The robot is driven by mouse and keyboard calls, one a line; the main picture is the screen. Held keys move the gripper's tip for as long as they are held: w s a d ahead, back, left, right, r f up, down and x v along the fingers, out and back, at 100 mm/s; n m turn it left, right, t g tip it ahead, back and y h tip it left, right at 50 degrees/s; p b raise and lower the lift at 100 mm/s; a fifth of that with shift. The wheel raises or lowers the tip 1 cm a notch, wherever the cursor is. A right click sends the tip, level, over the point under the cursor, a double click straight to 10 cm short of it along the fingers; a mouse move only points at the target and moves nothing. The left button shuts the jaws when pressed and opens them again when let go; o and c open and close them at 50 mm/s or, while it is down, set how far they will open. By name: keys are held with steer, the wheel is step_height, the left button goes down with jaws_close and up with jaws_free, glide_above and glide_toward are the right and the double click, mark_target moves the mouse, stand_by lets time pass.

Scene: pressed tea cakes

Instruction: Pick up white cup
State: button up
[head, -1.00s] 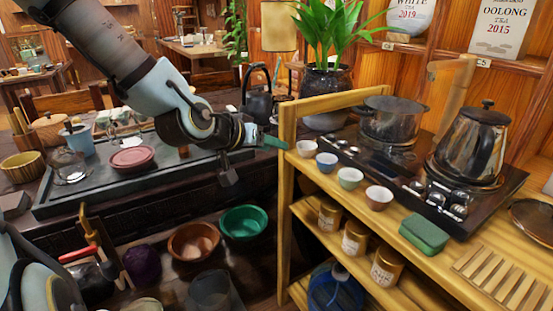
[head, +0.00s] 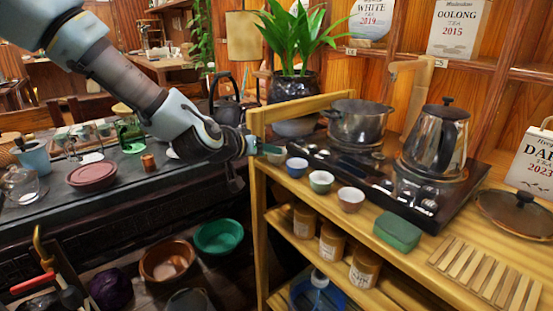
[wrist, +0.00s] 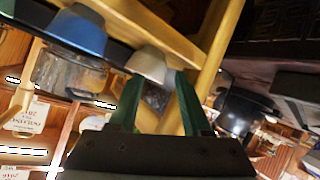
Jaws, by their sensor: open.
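The white cup (wrist: 147,63) shows in the wrist view just beyond and between the fingertips, beside the blue cup (wrist: 76,30). In the head view the white cup (head: 276,158) is mostly hidden behind my gripper, at the left end of a row of small cups on the wooden shelf's top. My gripper (head: 270,149) is open, its green fingers pointing right towards the cup. Both fingers of my gripper (wrist: 156,88) show in the wrist view, one to each side of the cup. Contact cannot be told.
The wooden shelf frame (head: 257,190) rises at the left.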

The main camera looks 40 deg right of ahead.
steer(key=shift+w+d+f, duration=0.1)
steer(key=shift+d+f, duration=0.05)
steer(key=shift+d, duration=0.1)
steer(key=shift+c, duration=0.3)
jaws_close()
